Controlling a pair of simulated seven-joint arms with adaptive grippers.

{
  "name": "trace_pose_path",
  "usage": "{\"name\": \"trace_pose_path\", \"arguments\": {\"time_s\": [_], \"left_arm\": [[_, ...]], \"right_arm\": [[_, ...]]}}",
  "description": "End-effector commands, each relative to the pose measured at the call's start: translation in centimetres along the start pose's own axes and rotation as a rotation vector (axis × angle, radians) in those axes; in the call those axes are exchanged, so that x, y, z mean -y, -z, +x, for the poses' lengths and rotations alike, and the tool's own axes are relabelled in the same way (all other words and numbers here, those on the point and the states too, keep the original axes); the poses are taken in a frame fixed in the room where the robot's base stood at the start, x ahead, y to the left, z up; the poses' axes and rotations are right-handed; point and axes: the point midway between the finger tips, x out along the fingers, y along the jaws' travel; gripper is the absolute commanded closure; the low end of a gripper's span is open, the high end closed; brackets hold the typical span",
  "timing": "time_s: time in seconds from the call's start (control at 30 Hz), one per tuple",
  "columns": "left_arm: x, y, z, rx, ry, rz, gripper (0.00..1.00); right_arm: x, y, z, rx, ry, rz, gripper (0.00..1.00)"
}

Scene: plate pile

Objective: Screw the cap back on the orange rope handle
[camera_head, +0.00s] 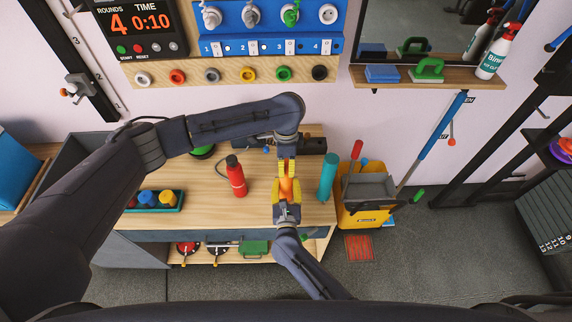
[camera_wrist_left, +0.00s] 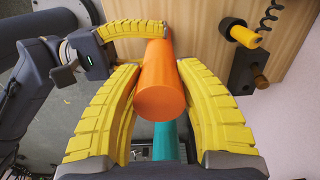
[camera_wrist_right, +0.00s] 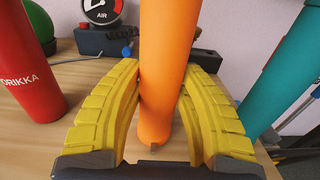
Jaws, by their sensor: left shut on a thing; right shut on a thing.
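The orange rope handle (camera_wrist_right: 165,70) is a smooth orange cylinder, standing nearly upright above the bench in the right wrist view. A small dark nub shows at its lower end. My right gripper (camera_head: 287,196) is shut around it with curved yellow fingers. My left gripper (camera_head: 286,166) comes from above and is shut on its top part, whose flat round end (camera_wrist_left: 160,102) faces the left wrist camera. The handle also shows between both grippers in the head view (camera_head: 288,184). I cannot make out a separate cap or a seam; the fingers hide part of the handle.
A red bottle (camera_head: 236,176) stands left of the grippers on the wooden bench (camera_head: 210,207). A teal cylinder (camera_head: 327,177) stands close on the right. A tray of coloured pieces (camera_head: 153,201) lies at the left, and a yellow bucket (camera_head: 362,214) is beyond the right edge.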

Motion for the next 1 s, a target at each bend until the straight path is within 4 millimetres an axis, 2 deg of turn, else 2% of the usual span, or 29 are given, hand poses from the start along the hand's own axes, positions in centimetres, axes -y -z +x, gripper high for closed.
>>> {"name": "trace_pose_path", "arguments": {"time_s": [0.1,0.33,0.47,0.5,0.7,1.0], "left_arm": [[-0.06,0.02,0.02,0.000,-0.001,0.001,1.00],[-0.04,0.02,0.00,0.000,-0.001,0.160,1.00],[-0.07,0.03,0.03,0.000,-0.002,0.160,1.00],[-0.07,0.03,0.03,0.000,-0.002,0.160,0.63],[-0.04,0.02,0.02,0.000,-0.001,0.159,0.40],[0.00,0.02,-0.15,0.000,0.000,0.158,0.39]], "right_arm": [[0.07,0.19,-0.06,-0.004,0.000,-0.001,1.00],[0.07,0.19,-0.06,-0.004,0.000,-0.001,1.00],[0.07,0.19,-0.05,-0.004,0.000,-0.001,1.00],[0.07,0.19,-0.05,-0.004,0.000,-0.001,1.00],[0.07,0.19,-0.06,-0.003,0.000,-0.001,1.00],[0.07,0.19,-0.06,-0.003,0.000,-0.001,1.00]]}}
